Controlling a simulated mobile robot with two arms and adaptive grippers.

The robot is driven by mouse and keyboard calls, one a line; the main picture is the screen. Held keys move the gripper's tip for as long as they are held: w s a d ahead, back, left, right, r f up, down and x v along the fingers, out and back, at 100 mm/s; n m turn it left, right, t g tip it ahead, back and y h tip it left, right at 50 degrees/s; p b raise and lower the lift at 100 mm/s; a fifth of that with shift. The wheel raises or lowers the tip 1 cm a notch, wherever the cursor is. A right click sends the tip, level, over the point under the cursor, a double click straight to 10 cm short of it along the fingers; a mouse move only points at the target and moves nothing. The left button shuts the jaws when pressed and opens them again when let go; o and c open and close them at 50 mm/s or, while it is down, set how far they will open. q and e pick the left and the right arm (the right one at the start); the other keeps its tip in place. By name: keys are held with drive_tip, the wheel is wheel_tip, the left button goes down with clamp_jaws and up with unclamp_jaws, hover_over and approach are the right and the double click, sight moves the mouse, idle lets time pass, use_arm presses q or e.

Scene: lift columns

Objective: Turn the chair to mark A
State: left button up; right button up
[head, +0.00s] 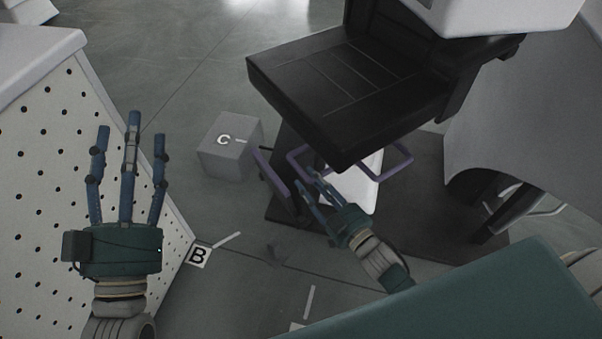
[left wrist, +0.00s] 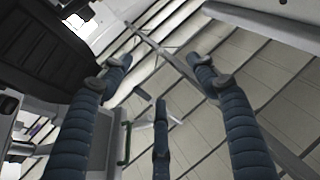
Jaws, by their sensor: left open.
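The chair (head: 345,85) has a black padded seat at the upper middle, its front corner pointing down in the head view. Purple bars (head: 395,165) show below the seat. A black padded shape, seemingly the chair, is at the upper left of the left wrist view (left wrist: 45,45). My left gripper (head: 130,140) is open and empty, its fingers extended, well to the left of the chair. My right gripper (head: 312,190) is just below the seat's front corner, close to the purple bars; contact and finger closure are unclear. Mark B (head: 198,256) is on the floor; mark A is not identifiable.
A grey block marked C (head: 230,147) stands left of the chair. A white perforated panel (head: 40,170) fills the left side. A large teal surface (head: 500,300) covers the lower right. Open floor (head: 200,60) lies behind the block.

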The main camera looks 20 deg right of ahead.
use_arm(q)
drive_tip(key=s+r+t+h+b, duration=0.1)
drive_tip(key=s+r+t, duration=0.2)
drive_tip(key=r, duration=0.2)
drive_tip(key=shift+s+a+r+t, duration=0.15)
drive_tip(key=shift+s+r+t, duration=0.15)
drive_tip(key=shift+s+r, duration=0.1)
use_arm(e)
drive_tip(key=x, duration=0.4)
drive_tip(key=shift+w, duration=0.35)
use_arm(q)
drive_tip(key=shift+w, duration=0.1)
use_arm(e)
clamp_jaws()
drive_tip(key=shift+a, duration=0.1)
